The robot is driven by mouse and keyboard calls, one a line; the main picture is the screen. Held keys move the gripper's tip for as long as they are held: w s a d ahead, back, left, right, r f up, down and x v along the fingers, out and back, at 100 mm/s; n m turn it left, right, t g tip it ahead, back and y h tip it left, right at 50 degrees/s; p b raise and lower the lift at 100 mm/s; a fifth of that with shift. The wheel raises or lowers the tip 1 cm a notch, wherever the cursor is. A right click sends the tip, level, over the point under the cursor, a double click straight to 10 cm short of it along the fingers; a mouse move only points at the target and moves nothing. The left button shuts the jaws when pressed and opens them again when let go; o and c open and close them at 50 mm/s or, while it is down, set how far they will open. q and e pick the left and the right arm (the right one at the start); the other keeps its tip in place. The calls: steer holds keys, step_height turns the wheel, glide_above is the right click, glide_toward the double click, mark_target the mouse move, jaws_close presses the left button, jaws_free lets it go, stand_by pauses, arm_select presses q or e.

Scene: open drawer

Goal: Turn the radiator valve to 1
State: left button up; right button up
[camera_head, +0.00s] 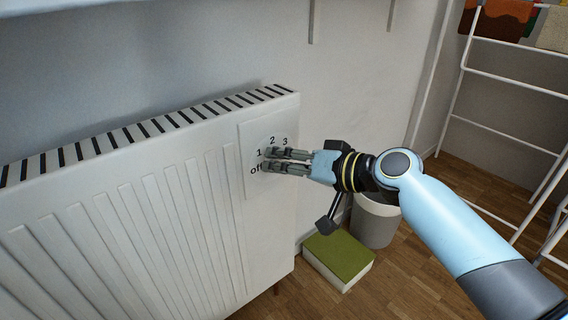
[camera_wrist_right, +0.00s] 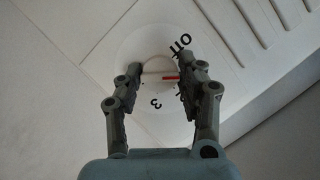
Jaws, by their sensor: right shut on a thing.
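The radiator (camera_head: 150,190) fills the left of the head view, with a valve plate at its right end. The plate carries the marks OFF, 1, 2 and 3. My right gripper (camera_head: 267,159) reaches in from the right and covers the valve there. In the right wrist view, the round white valve knob (camera_wrist_right: 156,66) sits between the fingers of my right gripper (camera_wrist_right: 160,71), which is shut on it. A red mark on the knob points right, toward the finger between OFF and the lower numerals. That finger partly hides the dial. My left gripper is out of view.
A grey bin (camera_head: 375,222) and a box with a green top (camera_head: 339,257) stand on the wooden floor below my right arm. A white rack (camera_head: 510,120) with cloths stands at the right.

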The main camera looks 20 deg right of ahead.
steer(key=o, duration=1.2)
steer(key=shift+c, duration=0.2)
steer(key=v, duration=1.2)
